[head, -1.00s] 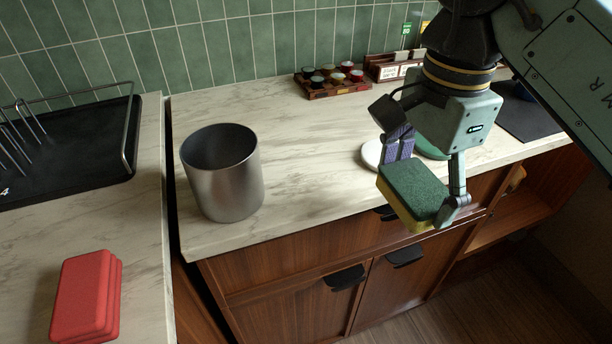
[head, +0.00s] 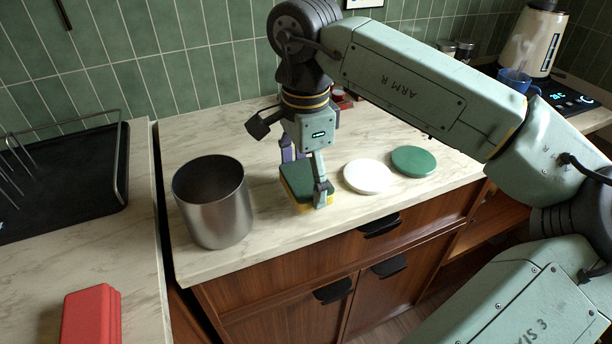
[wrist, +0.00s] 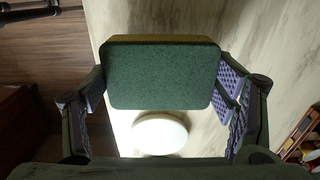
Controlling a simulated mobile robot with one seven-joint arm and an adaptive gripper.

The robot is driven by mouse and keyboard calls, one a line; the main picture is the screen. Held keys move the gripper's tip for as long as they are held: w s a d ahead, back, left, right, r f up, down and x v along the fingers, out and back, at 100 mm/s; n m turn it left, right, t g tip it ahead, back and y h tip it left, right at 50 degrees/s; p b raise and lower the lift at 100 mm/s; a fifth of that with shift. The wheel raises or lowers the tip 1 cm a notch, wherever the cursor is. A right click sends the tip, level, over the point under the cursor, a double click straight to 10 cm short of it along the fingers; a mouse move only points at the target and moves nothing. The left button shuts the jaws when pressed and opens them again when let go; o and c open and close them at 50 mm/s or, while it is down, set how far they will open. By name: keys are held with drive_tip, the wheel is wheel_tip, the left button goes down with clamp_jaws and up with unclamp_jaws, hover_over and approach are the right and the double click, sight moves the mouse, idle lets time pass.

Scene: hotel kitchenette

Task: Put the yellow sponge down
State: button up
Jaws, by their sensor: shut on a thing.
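The yellow sponge (head: 296,184) has a green scouring face on top and a yellow body below. My gripper (head: 305,180) is shut on it, one finger at each end, over the marble counter between the metal bin and the white disc. In the wrist view the sponge (wrist: 162,76) fills the middle, green face toward the camera, with purple-padded fingers of my gripper (wrist: 165,85) on both sides. I cannot tell whether the sponge's underside touches the counter.
A metal bin (head: 214,205) stands left of the sponge. A white disc (head: 368,176) and a green disc (head: 413,161) lie to the right. A red box (head: 90,315) and black drying rack (head: 70,180) are on the left counter. The front counter edge is close.

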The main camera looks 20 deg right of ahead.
sight(307, 177)
drive_tip(key=shift+f, duration=0.9)
drive_tip(key=o, duration=1.1)
wheel_tip(307, 177, up, 12)
drive_tip(key=shift+r+b, duration=0.2)
drive_tip(key=shift+b, duration=0.4)
drive_tip(key=shift+s, duration=0.1)
